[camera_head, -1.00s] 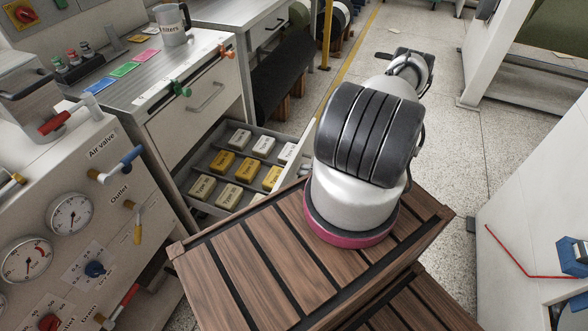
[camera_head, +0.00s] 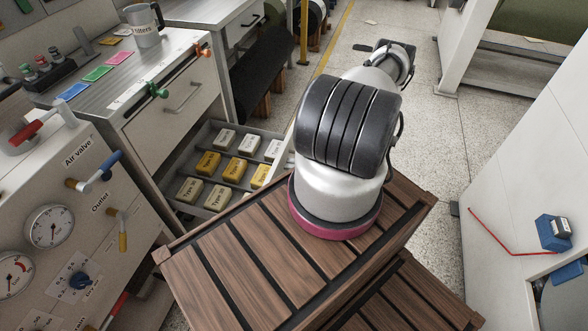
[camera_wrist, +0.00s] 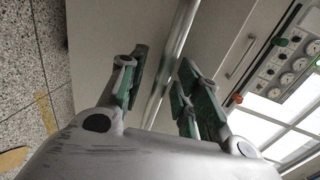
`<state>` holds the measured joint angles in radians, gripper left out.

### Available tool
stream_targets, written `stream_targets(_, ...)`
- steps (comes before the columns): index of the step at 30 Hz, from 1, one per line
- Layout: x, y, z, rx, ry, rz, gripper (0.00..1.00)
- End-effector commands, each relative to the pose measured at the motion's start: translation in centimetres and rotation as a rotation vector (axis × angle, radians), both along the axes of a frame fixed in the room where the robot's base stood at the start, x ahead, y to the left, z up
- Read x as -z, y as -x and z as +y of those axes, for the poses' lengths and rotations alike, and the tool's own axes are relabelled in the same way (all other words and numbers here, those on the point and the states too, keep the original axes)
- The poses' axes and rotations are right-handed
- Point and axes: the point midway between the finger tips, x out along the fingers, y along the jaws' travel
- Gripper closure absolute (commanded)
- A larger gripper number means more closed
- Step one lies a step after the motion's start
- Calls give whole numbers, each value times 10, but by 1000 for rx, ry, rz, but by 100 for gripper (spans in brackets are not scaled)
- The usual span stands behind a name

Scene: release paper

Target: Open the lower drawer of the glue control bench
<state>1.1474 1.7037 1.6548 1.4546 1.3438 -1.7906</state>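The glue control bench (camera_head: 172,128) stands left of centre in the head view. Its upper drawer, with a bar handle (camera_head: 183,97), is shut. Its lower drawer (camera_head: 176,157) is pulled out, showing white, yellow and beige labelled boxes (camera_head: 235,170) inside. My arm hides part of the lower drawer's front. My gripper is hidden in the head view. In the wrist view my gripper (camera_wrist: 160,78) has its green-padded fingers apart, on either side of a silver bar or edge (camera_wrist: 183,35) by a pale panel (camera_wrist: 105,30). I cannot tell whether they touch it.
A panel with gauges (camera_head: 48,227) and valves stands at the left. A metal mug (camera_head: 145,25) and coloured cards (camera_head: 97,74) are on the bench top. A white cabinet (camera_head: 520,200) with a red cable is at the right. Speckled floor (camera_head: 435,150) lies clear between.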

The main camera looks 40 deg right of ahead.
Motion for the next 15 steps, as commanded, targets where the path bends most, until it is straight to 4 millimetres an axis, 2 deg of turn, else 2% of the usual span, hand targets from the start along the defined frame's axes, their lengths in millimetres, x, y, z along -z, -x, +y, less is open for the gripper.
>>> stream_targets(5,-2,9,-7,4,0,0,67)
stream_targets(15,-16,69,-47,5,3,-1,67)
